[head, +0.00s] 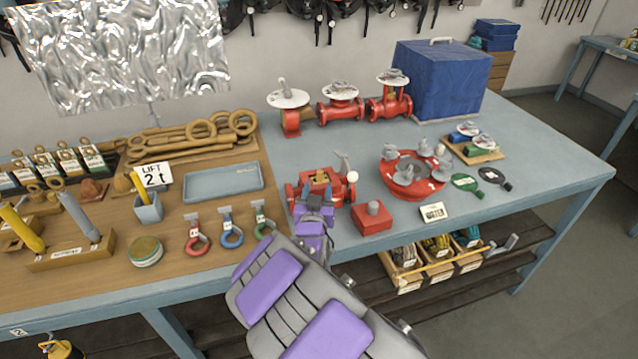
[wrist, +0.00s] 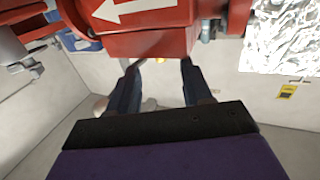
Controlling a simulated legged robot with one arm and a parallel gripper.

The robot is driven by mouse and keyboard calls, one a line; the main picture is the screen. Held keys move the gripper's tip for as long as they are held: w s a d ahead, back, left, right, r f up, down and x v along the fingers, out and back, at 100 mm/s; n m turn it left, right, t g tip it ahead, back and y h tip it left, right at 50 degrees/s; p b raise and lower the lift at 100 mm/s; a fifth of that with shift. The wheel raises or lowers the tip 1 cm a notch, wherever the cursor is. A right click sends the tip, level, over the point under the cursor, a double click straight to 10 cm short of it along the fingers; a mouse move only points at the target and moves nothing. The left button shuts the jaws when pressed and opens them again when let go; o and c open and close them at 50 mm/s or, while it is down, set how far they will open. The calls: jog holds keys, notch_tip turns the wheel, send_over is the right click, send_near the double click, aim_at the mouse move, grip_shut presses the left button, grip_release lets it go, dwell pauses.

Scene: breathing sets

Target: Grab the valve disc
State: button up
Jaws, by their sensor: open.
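My gripper (head: 315,208) is open, at the front of a red valve body (head: 341,188) near the bench's front edge. A small brass-coloured part (head: 319,177) shows in the top of this body; I cannot tell whether it is the valve disc. In the wrist view my dark fingers (wrist: 160,88) are apart, with nothing clearly held between them. The red casting with a white arrow (wrist: 150,42) fills the top of that view, just beyond the fingertips. My gripper hides part of the valve's front in the head view.
A red block (head: 372,218) stands close right of my gripper. A round red flange (head: 412,178) with grey parts, a green paddle (head: 466,182) and a black paddle (head: 495,179) lie farther right. Coloured shackles (head: 231,235) lie left. Bare blue bench top lies behind the valve.

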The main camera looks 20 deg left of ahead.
aim_at(319, 175)
jog(key=shift+w+a+r+b, duration=0.1)
jog(key=shift+w+a+b, duration=0.15)
jog(key=shift+w, duration=0.55)
jog(key=shift+w+a+r+b, duration=0.1)
jog(key=shift+w+a+b, duration=0.1)
jog(key=shift+w, duration=0.65)
jog(key=shift+w+a+b, duration=0.15)
jog(key=shift+w+b, duration=0.1)
jog(key=shift+w, duration=0.55)
grip_shut()
